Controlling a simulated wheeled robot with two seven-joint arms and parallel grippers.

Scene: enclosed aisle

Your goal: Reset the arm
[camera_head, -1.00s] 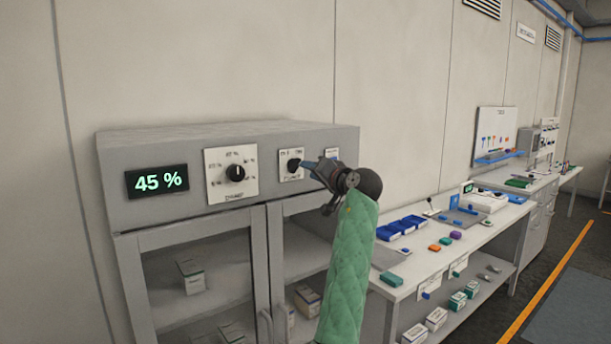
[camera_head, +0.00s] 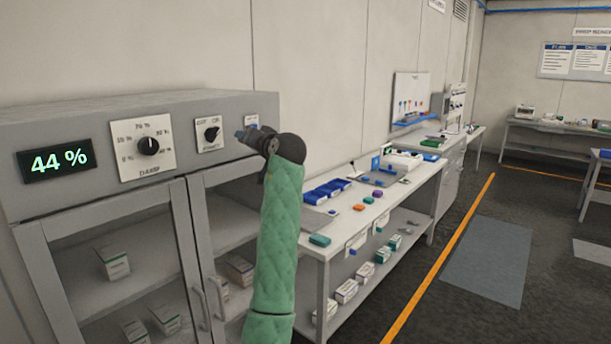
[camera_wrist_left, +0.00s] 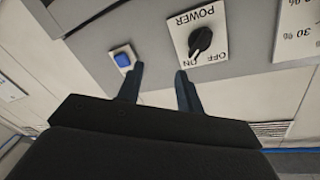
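My left arm, in a green quilted sleeve, rises from below in the head view. Its gripper (camera_head: 248,134) is in front of the grey cabinet's control panel, just right of the black power knob (camera_head: 212,133). In the left wrist view the fingers (camera_wrist_left: 158,86) are apart with nothing between them. The power knob (camera_wrist_left: 200,42) lies beyond the right finger there, and a blue button (camera_wrist_left: 122,60) beyond the left finger. The gripper looks clear of the knob. My right gripper is not in view.
The cabinet (camera_head: 100,185) has a 44 % display (camera_head: 56,160), a damp dial (camera_head: 148,146) and glass doors with boxes inside. A workbench (camera_head: 330,225) with blue bins (camera_head: 326,190) and small coloured items stands right of it. Open floor (camera_head: 480,262) lies farther right.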

